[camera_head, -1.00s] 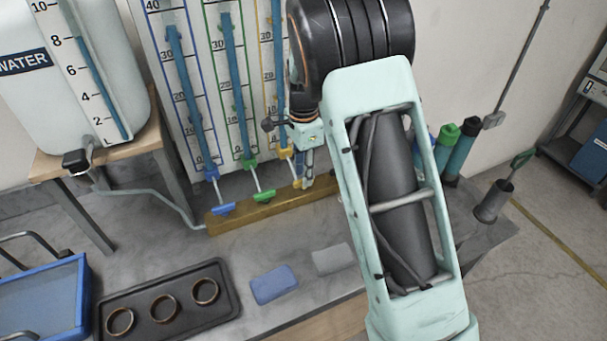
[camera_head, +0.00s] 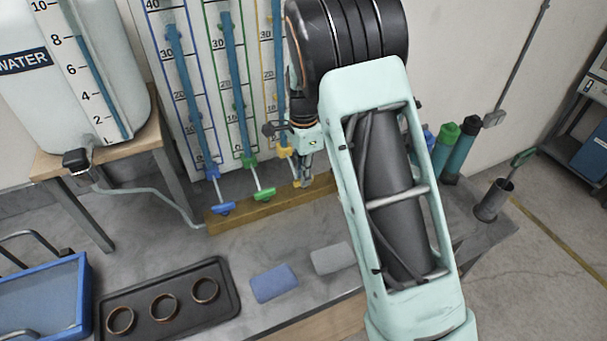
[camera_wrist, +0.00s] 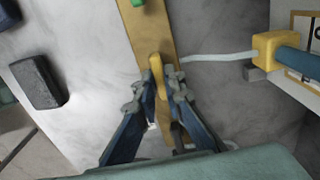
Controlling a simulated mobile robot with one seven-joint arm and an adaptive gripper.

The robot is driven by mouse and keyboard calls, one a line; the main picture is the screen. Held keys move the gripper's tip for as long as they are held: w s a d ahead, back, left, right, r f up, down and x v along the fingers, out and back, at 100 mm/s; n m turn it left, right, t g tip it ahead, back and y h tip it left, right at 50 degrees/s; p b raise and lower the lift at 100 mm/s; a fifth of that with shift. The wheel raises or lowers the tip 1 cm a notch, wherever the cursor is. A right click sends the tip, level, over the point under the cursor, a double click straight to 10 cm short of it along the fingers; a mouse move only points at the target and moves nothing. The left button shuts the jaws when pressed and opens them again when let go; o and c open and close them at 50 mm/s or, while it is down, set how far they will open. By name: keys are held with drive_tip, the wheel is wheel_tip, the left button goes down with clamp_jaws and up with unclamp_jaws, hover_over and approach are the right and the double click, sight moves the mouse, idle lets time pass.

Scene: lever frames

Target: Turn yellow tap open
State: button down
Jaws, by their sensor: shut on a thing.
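The yellow tap (camera_head: 297,184) sits on the brass-coloured bar (camera_head: 240,217), below the yellow-marked tube. My gripper (camera_head: 305,172) is down at this tap, partly hiding it in the head view. In the wrist view, the yellow tap handle (camera_wrist: 156,67) stands between the two fingertips of my gripper (camera_wrist: 157,88), which is shut on it. The handle lies roughly along the bar (camera_wrist: 138,35) there. The lower part of the tap is hidden by the fingers.
The green tap (camera_head: 264,194) and blue tap (camera_head: 223,208) are on the same bar to the left. A tray of rings (camera_head: 225,312), a blue block (camera_head: 274,284) and a grey block (camera_head: 332,258) lie in front. A thin pale hose (camera_wrist: 220,56) runs from the yellow tap to a yellow fitting (camera_wrist: 275,50).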

drive_tip(key=n+b, duration=0.1)
drive_tip(key=n, duration=0.3)
drive_tip(key=shift+n+b, duration=0.3)
drive_tip(key=shift+n, duration=0.1)
drive_tip(key=n+b, duration=0.1)
drive_tip(key=n, duration=0.8)
drive_tip(key=shift+b, duration=0.3)
drive_tip(key=shift+n, duration=2.1)
drive_tip(key=c, duration=2)
unclamp_jaws()
drive_tip(key=shift+r, duration=0.15)
